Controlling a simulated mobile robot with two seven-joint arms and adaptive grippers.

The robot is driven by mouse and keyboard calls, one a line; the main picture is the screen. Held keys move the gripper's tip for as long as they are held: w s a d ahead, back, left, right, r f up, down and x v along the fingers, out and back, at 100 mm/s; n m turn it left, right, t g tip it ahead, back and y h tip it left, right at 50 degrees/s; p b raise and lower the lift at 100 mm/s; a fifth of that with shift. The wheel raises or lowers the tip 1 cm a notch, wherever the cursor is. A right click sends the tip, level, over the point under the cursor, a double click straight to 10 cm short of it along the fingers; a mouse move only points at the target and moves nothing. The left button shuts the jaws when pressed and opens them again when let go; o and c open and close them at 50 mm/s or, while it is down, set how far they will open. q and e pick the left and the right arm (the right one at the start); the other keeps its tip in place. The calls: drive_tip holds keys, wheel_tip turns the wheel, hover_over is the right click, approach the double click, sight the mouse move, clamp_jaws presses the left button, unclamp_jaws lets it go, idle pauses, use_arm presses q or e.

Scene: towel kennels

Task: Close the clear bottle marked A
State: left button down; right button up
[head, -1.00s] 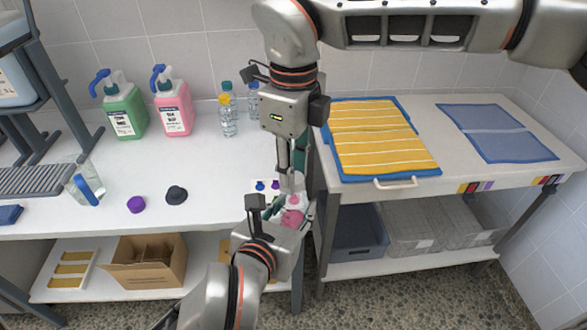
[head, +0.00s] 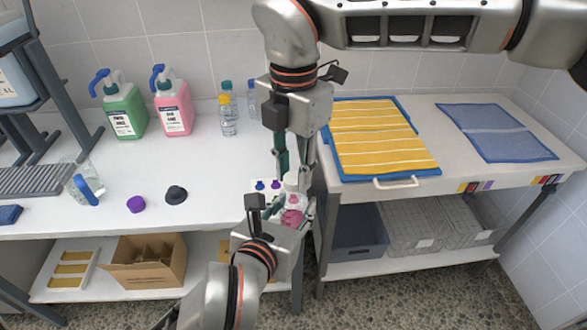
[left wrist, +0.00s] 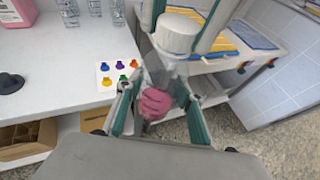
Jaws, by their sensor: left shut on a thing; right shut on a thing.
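A clear bottle with pink in its lower part (head: 292,217) is upright between my two grippers, beyond the bench's right end; it also shows in the left wrist view (left wrist: 156,102). My left gripper (head: 283,213) is shut around its body from the side. A white cap (left wrist: 177,33) is at the top of the bottle. My right gripper (head: 296,172) points down from above, shut on the cap, its green fingers on either side. I cannot tell how tightly the cap sits. No letter A is legible.
A card with several coloured pieces (left wrist: 118,72) lies at the bench edge. A purple cap (head: 135,204) and a dark stopper (head: 176,194) lie on the white bench (head: 180,160). Small bottles (head: 228,118) stand behind. A cart with a yellow towel (head: 383,138) is at right.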

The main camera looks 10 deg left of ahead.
drive_tip(key=m, duration=0.9)
drive_tip(key=shift+m, duration=0.3)
drive_tip(key=o, duration=0.8)
drive_tip(key=shift+c, duration=0.2)
wheel_tip(320, 180, up, 12)
